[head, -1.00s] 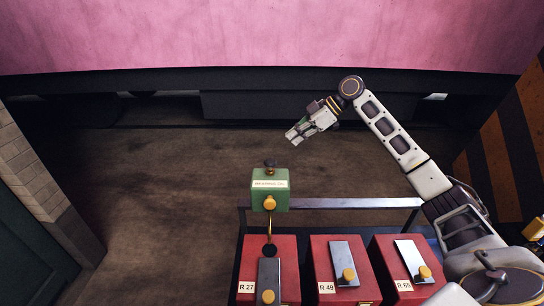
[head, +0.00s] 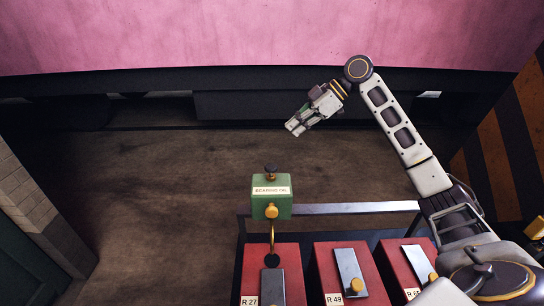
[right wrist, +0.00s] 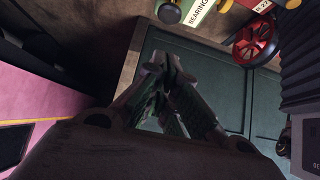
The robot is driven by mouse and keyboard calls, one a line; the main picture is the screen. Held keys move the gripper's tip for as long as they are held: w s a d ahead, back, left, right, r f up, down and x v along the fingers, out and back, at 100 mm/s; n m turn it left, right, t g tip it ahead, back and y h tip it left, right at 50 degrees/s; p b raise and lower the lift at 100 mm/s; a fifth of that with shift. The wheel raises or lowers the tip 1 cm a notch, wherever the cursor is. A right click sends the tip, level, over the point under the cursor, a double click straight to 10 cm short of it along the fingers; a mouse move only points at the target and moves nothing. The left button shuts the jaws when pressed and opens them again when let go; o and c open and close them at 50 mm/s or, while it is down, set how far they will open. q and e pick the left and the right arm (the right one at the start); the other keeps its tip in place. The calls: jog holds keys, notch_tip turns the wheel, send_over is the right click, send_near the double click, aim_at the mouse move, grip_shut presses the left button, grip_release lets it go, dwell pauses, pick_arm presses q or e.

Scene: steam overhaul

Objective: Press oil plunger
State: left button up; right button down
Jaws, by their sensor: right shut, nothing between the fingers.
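The green oil box (head: 271,200) labelled "BEARING OIL" stands above the red block R 27 in the head view. A dark knob (head: 270,171), which looks like the plunger, sits on its top, and a yellow knob (head: 272,212) is on its front. My left gripper is out of view.
A red wheel (right wrist: 255,42) shows in the right wrist view. The brown floor left of the box is clear.

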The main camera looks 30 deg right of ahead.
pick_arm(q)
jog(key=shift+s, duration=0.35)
pick_arm(e)
jog(key=shift+a+f, duration=0.1)
jog(key=shift+f, duration=0.05)
jog(key=p, duration=0.2)
send_over(273, 166)
notch_tip(273, 166, down, 7)
jog(key=shift+f, duration=0.2)
jog(key=shift+f+p, duration=0.45)
jog(key=shift+f, duration=1.25)
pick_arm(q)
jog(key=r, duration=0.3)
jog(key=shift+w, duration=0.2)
